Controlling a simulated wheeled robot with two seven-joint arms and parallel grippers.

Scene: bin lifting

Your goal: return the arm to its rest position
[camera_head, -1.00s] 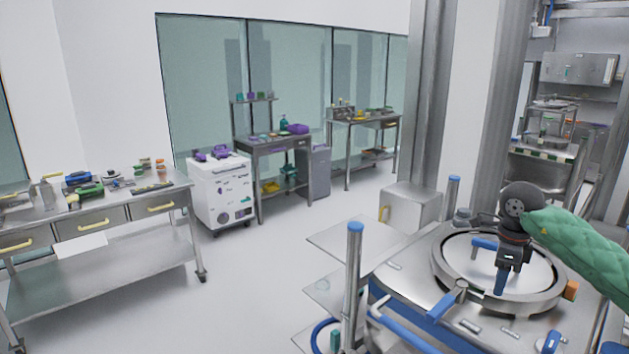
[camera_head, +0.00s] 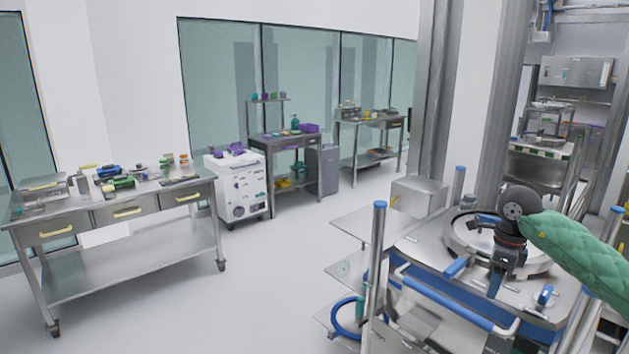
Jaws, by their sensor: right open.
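My right arm, in a green quilted sleeve (camera_head: 578,246), comes in from the right edge. The gripper is over the front part of a steel machine top, in front of a round ring-shaped hatch (camera_head: 460,232). The wrist hides part of the hatch. I cannot tell the gap between fingertips and surface. My left gripper is not in view.
The machine has a blue-capped post (camera_head: 378,255) and a blue and steel rail (camera_head: 455,297) at its front. A steel table (camera_head: 105,215) with tools stands at left. A white cart (camera_head: 238,190) and steel benches are behind. The floor between is clear.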

